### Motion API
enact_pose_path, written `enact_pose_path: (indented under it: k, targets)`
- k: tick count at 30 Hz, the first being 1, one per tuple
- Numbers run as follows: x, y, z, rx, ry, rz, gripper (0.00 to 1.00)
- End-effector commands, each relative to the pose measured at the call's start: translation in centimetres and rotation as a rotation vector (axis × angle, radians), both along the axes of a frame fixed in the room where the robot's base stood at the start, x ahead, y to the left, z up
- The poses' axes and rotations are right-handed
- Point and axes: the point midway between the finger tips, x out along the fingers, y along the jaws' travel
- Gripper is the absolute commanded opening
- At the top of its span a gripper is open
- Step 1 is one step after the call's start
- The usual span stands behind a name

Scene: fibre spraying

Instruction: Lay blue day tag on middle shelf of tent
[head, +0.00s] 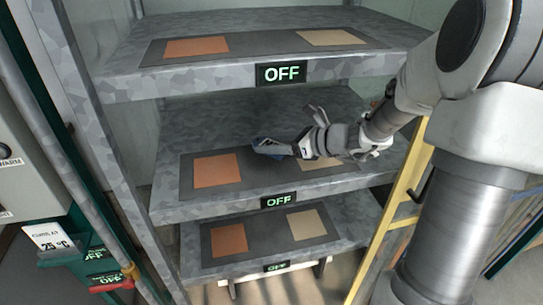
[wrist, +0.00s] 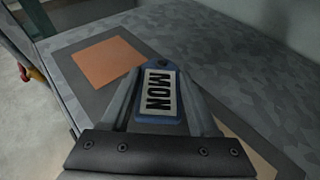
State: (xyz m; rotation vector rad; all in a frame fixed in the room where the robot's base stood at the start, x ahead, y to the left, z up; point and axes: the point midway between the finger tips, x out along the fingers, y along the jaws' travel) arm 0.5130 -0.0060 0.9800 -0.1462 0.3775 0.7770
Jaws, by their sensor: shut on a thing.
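The blue day tag (wrist: 160,118), its pale face marked MON, is held between the two fingers of my gripper (wrist: 161,88) in the wrist view. In the head view the tag (head: 266,144) shows as a small blue piece at the tip of my gripper (head: 272,149). My gripper reaches in from the right over the middle shelf (head: 172,212) of the tent. The tag is over the dark mat, right of the orange square (head: 217,170). I cannot tell whether it touches the mat. My gripper partly hides the beige square (head: 322,163).
An upper shelf (head: 120,85) is above my gripper and a lower shelf (head: 345,225) below it; each has orange and beige squares. Shelf signs read OFF. A yellow ladder-like frame (head: 395,205) stands at the right. A 25 °C card (head: 50,238) is at the left.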

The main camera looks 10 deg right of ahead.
Motion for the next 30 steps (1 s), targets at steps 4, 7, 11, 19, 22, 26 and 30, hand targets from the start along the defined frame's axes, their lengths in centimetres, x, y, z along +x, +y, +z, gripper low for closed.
enact_pose_path:
  k: [4,7,11,19,22,26,30]
  targets:
    - [0.2,0.3,-0.8,0.002,0.002,0.0,0.08]
    - [0.2,0.3,-2.3,0.003,0.002,0.001,0.08]
    - [0.2,0.2,-3.6,0.002,0.002,0.0,0.08]
    - [0.2,0.2,-3.6,0.0,0.0,0.001,0.08]
    - [0.2,0.2,-4.0,0.0,0.0,0.001,0.08]
    - [0.2,0.2,-3.8,0.0,0.0,0.001,0.84]
    - [0.2,0.2,-3.8,0.0,0.0,0.001,0.91]
